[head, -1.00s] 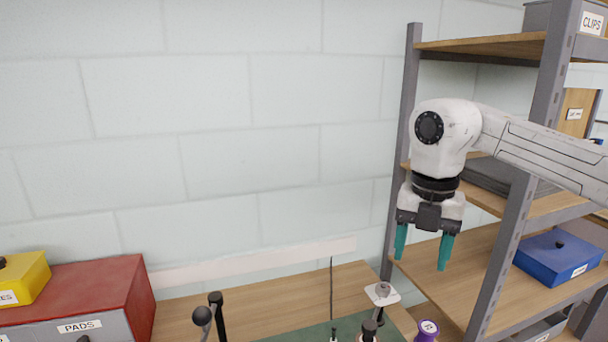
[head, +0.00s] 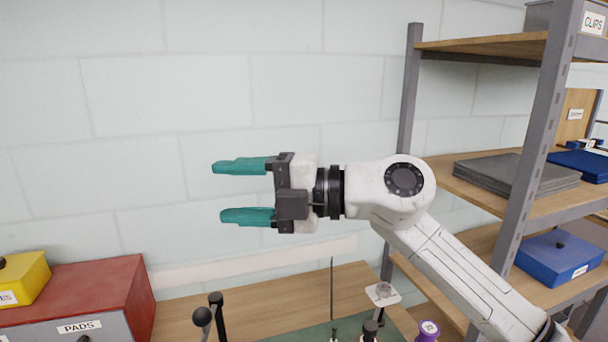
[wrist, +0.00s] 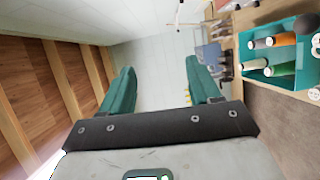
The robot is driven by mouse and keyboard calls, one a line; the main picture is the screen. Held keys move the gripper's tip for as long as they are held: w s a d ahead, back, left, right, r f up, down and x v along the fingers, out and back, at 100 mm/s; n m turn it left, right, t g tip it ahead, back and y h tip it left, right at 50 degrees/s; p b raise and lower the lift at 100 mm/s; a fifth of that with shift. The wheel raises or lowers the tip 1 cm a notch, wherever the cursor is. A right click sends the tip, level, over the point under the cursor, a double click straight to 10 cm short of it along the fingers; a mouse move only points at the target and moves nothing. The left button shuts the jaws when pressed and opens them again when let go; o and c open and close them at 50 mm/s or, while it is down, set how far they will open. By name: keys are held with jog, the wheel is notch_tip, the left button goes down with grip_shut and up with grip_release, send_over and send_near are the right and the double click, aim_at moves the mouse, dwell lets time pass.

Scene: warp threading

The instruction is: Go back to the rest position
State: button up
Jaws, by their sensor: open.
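My gripper (head: 230,191) is raised in front of the pale block wall in the head view. It points left, with its two teal fingers held apart and nothing between them. The wrist view also shows the gripper (wrist: 160,82), its fingers spread and empty. My white arm rises from the lower right corner to the gripper. The gripper is well above the bench and touches nothing that I can see.
A grey shelf rack (head: 410,90) stands at the right, behind my arm. Below are the wooden bench (head: 270,297), a red PADS box (head: 95,290), a yellow box (head: 28,280) and a purple spool (head: 428,328). The wrist view shows a teal tray (wrist: 258,75) with bottles.

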jog(key=d+r+m+t+y, duration=0.3)
jog(key=r+m+t+y, duration=0.2)
jog(key=r, duration=0.2)
jog(key=w+d+m+t+h, duration=0.3)
jog(key=d+m+t+h, duration=0.1)
jog(key=d+m+t, duration=0.55)
jog(key=w+d+f+m+t+h, duration=0.1)
jog(key=d+f+m+h, duration=0.75)
jog(key=f+h, duration=0.2)
jog(key=d+f+m+t+h, duration=0.1)
jog(key=d+f+m+h, duration=0.6)
jog(key=f+m+h, duration=0.4)
jog(key=s+d+f+g+y+b, duration=0.1)
jog(key=s+f+g, duration=0.5)
jog(key=s+f, duration=0.6)
jog(key=s+d+f+g+y+b, duration=0.1)
jog(key=s+d+f+g+b, duration=0.3)
jog(key=s+f, duration=0.9)
jog(key=s+d+f+g+y+b, duration=0.1)
jog(key=s+d+f+g+b, duration=0.2)
jog(key=s+f, duration=1)
notch_tip(320, 180, down, 7)
jog(key=g+b, duration=0.2)
jog(key=g, duration=0.2)
jog(key=shift+f+m+g, duration=0.2)
jog(key=shift+m+g, duration=0.15)
jog(key=shift+m, duration=0.05)
